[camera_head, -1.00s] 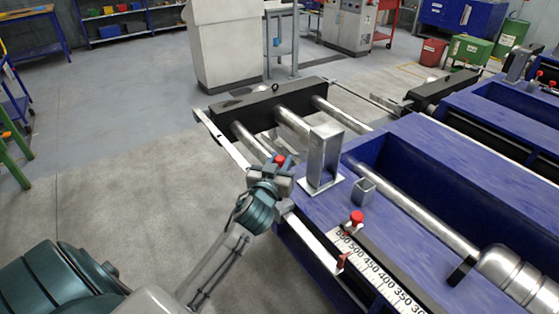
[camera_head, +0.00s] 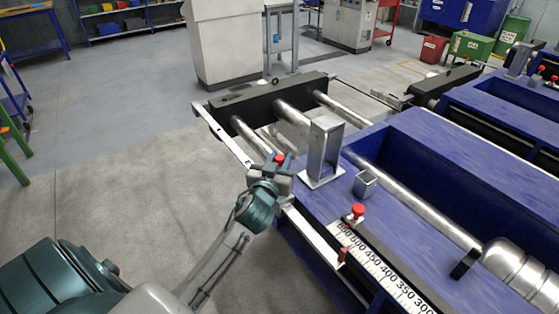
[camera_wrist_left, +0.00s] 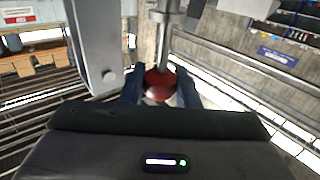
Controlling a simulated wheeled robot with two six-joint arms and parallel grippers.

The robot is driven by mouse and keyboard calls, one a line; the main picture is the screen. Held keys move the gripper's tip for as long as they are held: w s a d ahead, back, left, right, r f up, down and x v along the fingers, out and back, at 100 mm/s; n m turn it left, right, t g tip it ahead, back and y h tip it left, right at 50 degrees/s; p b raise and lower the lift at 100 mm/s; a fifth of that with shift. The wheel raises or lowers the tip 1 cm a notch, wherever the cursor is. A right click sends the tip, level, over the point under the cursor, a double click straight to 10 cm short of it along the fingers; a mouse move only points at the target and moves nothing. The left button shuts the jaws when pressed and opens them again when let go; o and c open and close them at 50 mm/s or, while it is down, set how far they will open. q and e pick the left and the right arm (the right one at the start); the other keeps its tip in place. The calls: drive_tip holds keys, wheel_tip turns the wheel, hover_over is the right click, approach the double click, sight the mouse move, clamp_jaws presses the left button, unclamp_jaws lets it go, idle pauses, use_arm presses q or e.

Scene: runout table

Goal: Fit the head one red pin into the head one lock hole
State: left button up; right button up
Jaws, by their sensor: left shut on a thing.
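My left gripper (camera_head: 279,165) is shut on a red-knobbed pin (camera_head: 280,157), at the left side of the near blue machine's end. In the left wrist view the red knob (camera_wrist_left: 158,86) sits between the two dark fingers (camera_wrist_left: 160,90), and its metal shank runs up and away from them. An upright silver bracket (camera_head: 311,152) stands just right of the gripper on the blue top. Another red-knobbed pin (camera_head: 358,210) stands on the blue top by the scale. I cannot make out the lock hole or which head is head one. My right gripper is not in view.
The blue machine (camera_head: 425,150) fills the right, with a scale strip (camera_head: 385,275), a short square tube (camera_head: 365,183) and a silver rail. A dark crossblock (camera_head: 270,96) on round bars lies beyond the gripper. Open floor (camera_head: 120,170) lies to the left.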

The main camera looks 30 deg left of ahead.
use_arm(q)
drive_tip(key=shift+f, duration=0.1)
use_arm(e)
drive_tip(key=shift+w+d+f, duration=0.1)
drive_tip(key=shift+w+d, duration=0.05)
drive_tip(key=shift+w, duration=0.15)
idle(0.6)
use_arm(q)
drive_tip(key=shift+f+b, duration=0.4)
drive_tip(key=shift+b, duration=0.05)
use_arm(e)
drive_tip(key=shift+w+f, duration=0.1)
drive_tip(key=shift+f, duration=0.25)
